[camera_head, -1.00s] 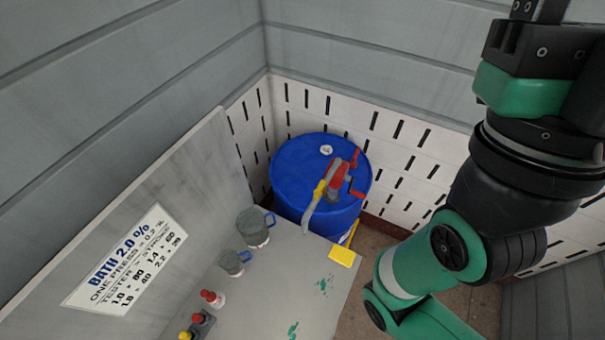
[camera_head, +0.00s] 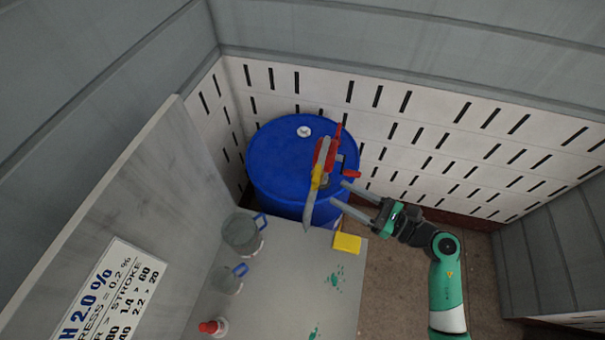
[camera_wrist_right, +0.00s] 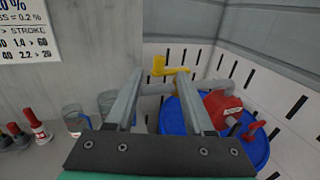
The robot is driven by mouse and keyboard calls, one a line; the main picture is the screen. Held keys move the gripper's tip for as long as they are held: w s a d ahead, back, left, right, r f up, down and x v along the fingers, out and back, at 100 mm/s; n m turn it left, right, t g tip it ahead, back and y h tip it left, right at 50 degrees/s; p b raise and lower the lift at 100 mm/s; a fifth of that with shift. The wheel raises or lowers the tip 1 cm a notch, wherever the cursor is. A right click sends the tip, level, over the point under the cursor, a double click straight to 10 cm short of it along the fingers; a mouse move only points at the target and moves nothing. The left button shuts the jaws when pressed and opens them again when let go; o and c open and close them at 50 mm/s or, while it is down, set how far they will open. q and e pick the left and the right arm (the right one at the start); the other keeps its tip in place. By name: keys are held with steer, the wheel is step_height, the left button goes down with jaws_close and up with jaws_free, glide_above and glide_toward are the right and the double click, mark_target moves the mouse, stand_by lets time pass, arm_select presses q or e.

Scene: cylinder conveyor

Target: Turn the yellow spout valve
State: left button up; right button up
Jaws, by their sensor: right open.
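The yellow spout valve (camera_head: 317,179) sits on the spout of a red hand pump (camera_head: 325,155) on top of the blue drum (camera_head: 272,160). The grey spout (camera_head: 311,208) slopes down from it toward the bench. My right gripper (camera_head: 338,192) is open and empty, its two fingers pointing left at the spout, just right of the valve. In the right wrist view the yellow valve (camera_wrist_right: 169,68) shows beyond and between the fingertips (camera_wrist_right: 160,75), with the grey spout near it. I cannot tell whether the fingers touch anything. My left gripper is not in view.
The grey bench (camera_head: 285,290) holds a yellow sponge (camera_head: 346,243), two clear jugs with blue handles (camera_head: 243,233) and a red-capped bottle (camera_head: 213,327). White slotted walls (camera_head: 420,125) close in behind the drum. Brown floor (camera_head: 390,290) is open right of the bench.

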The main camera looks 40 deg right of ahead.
mark_target(317, 174)
steer(key=p+x, duration=0.1)
steer(key=x, duration=1)
steer(key=shift+w, duration=0.3)
steer(key=shift+a+r, duration=0.1)
jaws_close()
